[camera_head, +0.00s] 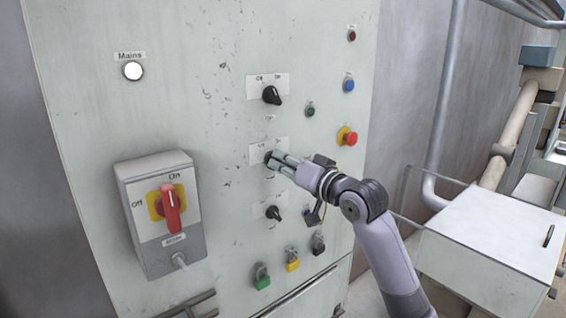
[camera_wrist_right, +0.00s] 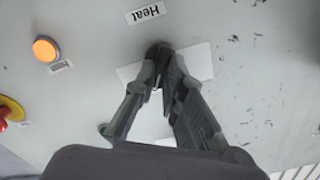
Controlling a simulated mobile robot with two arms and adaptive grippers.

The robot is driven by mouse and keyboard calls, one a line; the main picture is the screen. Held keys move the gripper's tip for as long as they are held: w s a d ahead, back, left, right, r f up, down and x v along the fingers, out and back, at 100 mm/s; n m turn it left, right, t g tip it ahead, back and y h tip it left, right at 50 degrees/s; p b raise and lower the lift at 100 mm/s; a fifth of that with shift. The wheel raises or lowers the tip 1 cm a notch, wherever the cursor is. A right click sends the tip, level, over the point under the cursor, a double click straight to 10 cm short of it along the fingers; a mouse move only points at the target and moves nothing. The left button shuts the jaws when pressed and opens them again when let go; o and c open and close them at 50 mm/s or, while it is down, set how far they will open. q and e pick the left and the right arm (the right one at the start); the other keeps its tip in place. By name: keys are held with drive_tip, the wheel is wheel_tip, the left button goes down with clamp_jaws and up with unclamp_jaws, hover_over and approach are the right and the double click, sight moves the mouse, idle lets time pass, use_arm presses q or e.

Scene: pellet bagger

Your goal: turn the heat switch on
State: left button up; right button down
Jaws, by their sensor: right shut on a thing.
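The heat switch (camera_head: 268,158) is a small black rotary knob on a white plate, the middle of three such knobs on the pale cabinet front. In the right wrist view the dark knob (camera_wrist_right: 157,50) sits between my fingertips, beside the "Heat" label (camera_wrist_right: 145,13). My right gripper (camera_head: 274,160) is shut on this knob, reaching in from the right; it also fills the middle of the wrist view (camera_wrist_right: 158,72). The fingers hide most of the knob, so I cannot tell its pointing direction. My left gripper is not in view.
An orange lit lamp (camera_wrist_right: 46,48) is near the knob. Other knobs sit above (camera_head: 272,95) and below (camera_head: 274,213). A red emergency button (camera_head: 348,137) is to the right, a red-handled mains switch (camera_head: 171,208) to the left. Padlocks (camera_head: 292,260) hang below.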

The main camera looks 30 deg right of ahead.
drive_tip(key=c, duration=1.7)
unclamp_jaws()
drive_tip(key=shift+o, duration=0.2)
drive_tip(key=s, duration=1.2)
drive_tip(key=shift+d, duration=0.45)
drive_tip(key=shift+f, duration=0.1)
